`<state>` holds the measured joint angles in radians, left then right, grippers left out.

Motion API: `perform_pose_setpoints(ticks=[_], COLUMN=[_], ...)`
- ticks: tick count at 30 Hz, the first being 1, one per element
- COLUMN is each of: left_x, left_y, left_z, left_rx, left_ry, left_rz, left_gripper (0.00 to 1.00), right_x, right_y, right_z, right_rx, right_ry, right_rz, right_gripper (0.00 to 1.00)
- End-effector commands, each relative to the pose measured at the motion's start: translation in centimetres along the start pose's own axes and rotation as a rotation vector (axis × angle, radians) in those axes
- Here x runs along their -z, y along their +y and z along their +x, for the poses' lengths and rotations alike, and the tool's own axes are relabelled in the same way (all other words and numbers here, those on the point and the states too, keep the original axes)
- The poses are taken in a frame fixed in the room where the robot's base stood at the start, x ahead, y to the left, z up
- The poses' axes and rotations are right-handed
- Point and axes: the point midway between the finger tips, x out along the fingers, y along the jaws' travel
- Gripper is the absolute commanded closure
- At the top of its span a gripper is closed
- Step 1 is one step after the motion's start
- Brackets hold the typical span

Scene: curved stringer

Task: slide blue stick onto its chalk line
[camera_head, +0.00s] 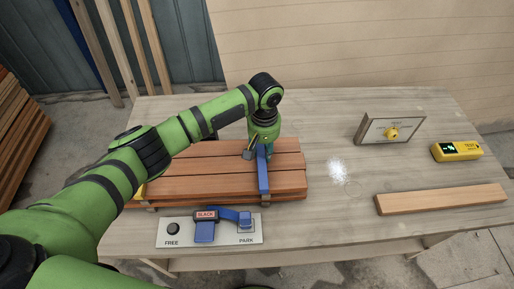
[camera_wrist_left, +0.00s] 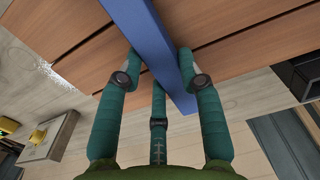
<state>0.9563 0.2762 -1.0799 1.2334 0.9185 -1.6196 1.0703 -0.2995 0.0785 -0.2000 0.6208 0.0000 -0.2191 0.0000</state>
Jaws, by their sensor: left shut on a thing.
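The blue stick (camera_head: 263,175) lies across the reddish-brown boards (camera_head: 205,182) near their right end, running from back to front. My left gripper (camera_head: 262,150) is over the stick's far part, pointing down, and is shut on it. In the left wrist view the teal fingers of my left gripper (camera_wrist_left: 158,65) stand on both sides of the blue stick (camera_wrist_left: 150,40). I cannot make out a chalk line on the boards; the fingers and arm hide part of them. My right gripper is not in view.
White powder (camera_head: 338,172) marks the table to the right. A framed plate (camera_head: 375,130), yellow meter (camera_head: 457,151) and loose plank (camera_head: 440,199) lie farther right.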

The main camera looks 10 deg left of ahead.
Motion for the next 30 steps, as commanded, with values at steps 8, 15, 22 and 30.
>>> perform_pose_setpoints(ticks=[8,15,22,30], left_x=[0.0,0.0,0.0,0.0], left_y=[0.7,0.7,0.7,0.8], left_z=[0.0,0.0,0.0,-1.8], left_rx=[0.0,0.0,0.0,-0.002], left_ry=[0.0,0.0,0.0,0.002], left_rz=[-0.002,-0.001,-0.001,-0.001], left_gripper=[0.96,0.36,0.36,0.36], right_x=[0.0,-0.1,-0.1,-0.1], right_y=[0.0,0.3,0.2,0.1], right_z=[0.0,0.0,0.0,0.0], right_rx=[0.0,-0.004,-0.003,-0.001], right_ry=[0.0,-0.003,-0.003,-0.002], right_rz=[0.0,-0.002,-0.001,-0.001], right_gripper=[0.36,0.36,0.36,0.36])
